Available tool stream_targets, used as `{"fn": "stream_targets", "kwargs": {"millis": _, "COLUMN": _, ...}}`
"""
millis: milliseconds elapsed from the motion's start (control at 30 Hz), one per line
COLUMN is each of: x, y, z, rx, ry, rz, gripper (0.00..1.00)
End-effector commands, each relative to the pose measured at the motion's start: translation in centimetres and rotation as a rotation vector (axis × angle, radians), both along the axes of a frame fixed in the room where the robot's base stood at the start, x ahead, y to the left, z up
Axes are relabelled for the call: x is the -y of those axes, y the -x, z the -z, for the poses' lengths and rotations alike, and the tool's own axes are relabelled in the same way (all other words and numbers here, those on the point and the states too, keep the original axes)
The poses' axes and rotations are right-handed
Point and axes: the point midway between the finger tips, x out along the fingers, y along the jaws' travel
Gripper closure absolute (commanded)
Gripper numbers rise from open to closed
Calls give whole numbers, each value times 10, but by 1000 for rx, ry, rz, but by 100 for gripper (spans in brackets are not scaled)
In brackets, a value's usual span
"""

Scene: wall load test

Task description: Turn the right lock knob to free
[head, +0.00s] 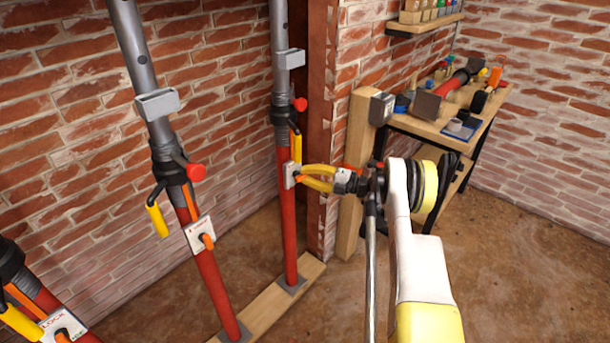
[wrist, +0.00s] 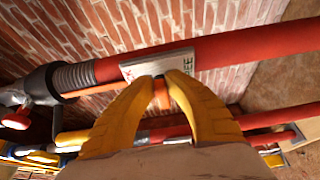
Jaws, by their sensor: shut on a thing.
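The right prop (head: 287,215) is a red lower tube under a grey upper tube, standing at the wall corner. Its white lock plate (head: 289,181) faces my gripper (head: 298,176). In the wrist view the plate (wrist: 140,67) shows partly hidden lettering, with "EE" readable at its right end. My yellow fingers (wrist: 162,84) are shut on the orange lock knob (wrist: 161,96) in front of the plate. Only a small part of the knob shows between the fingertips, so its exact angle is hard to tell.
A middle prop (head: 212,285) with its own orange knob (head: 208,241) stands left, and another prop (head: 40,293) is at the lower left. A wooden sole board (head: 262,317) lies under two props. A cluttered workbench (head: 430,131) stands right, behind a timber post (head: 354,150).

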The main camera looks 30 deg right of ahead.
Motion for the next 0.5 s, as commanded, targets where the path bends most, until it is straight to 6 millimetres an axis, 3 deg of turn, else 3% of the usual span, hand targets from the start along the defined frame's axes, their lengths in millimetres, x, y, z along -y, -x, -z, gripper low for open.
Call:
{"fn": "stream_targets", "kwargs": {"millis": 267, "x": -1, "y": 0, "z": 0, "rx": -1, "ry": -1, "rz": 0, "gripper": 100}}
{"fn": "stream_targets", "kwargs": {"millis": 300, "x": -1, "y": 0, "z": 0, "rx": -1, "ry": -1, "rz": 0, "gripper": 82}}
{"fn": "stream_targets", "kwargs": {"millis": 367, "x": 0, "y": 0, "z": 0, "rx": 0, "ry": 0, "rz": 0, "gripper": 64}}
{"fn": "stream_targets", "kwargs": {"millis": 500, "x": 0, "y": 0, "z": 0, "rx": 0, "ry": 0, "rz": 0, "gripper": 62}}
